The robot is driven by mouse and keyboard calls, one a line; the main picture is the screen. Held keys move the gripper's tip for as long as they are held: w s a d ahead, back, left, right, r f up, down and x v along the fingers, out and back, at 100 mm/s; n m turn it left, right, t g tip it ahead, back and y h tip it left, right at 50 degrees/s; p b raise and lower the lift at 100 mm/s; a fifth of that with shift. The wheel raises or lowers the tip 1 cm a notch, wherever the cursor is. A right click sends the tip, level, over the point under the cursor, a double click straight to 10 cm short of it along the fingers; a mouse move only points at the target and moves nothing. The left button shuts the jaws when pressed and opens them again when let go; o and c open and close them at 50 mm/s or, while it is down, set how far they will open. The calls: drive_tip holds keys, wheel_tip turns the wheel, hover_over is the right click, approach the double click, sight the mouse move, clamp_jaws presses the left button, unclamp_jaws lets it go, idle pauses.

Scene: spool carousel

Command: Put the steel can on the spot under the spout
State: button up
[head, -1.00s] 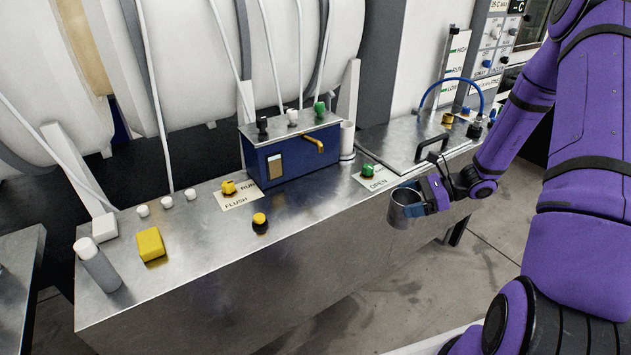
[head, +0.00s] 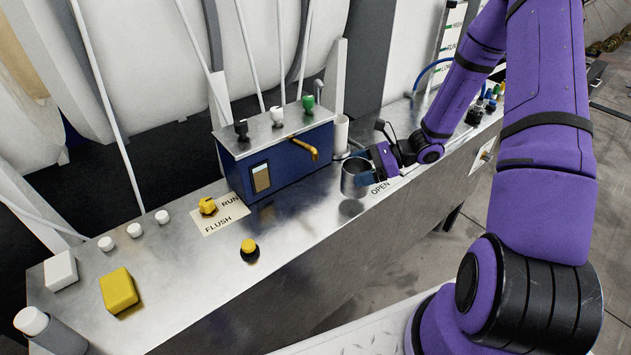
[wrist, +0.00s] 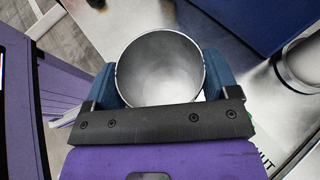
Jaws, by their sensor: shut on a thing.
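The steel can (head: 354,180) is an open, empty-looking grey cup. My gripper (head: 362,178) is shut on it, and the can is upright, held above the bench top with a shadow below it. In the wrist view the can (wrist: 160,68) sits between my blue fingers, its mouth facing the camera. The yellow spout (head: 303,147) sticks out of the front of the blue box (head: 270,165), left of the can. The spot under the spout is bare steel in the head view; I cannot make out a mark there.
A white cylinder (head: 341,134) stands behind the can, right of the box. A yellow-topped knob (head: 249,247), a yellow valve (head: 208,205), a yellow block (head: 118,290) and a white-capped bottle (head: 48,330) are on the bench.

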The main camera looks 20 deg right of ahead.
drive_tip(key=shift+a+r+x, duration=0.1)
drive_tip(key=shift+r+x, duration=0.1)
drive_tip(key=shift+x, duration=1.8)
drive_tip(key=shift+a+r+x, duration=0.1)
drive_tip(key=shift+r+x, duration=0.05)
drive_tip(key=shift+x, duration=1.8)
drive_tip(key=shift+a+r+x, duration=0.1)
drive_tip(key=shift+r+x, duration=0.1)
drive_tip(key=shift+x, duration=1.8)
drive_tip(key=shift+f, duration=0.1)
drive_tip(key=o, duration=0.9)
drive_tip(key=shift+o, duration=0.2)
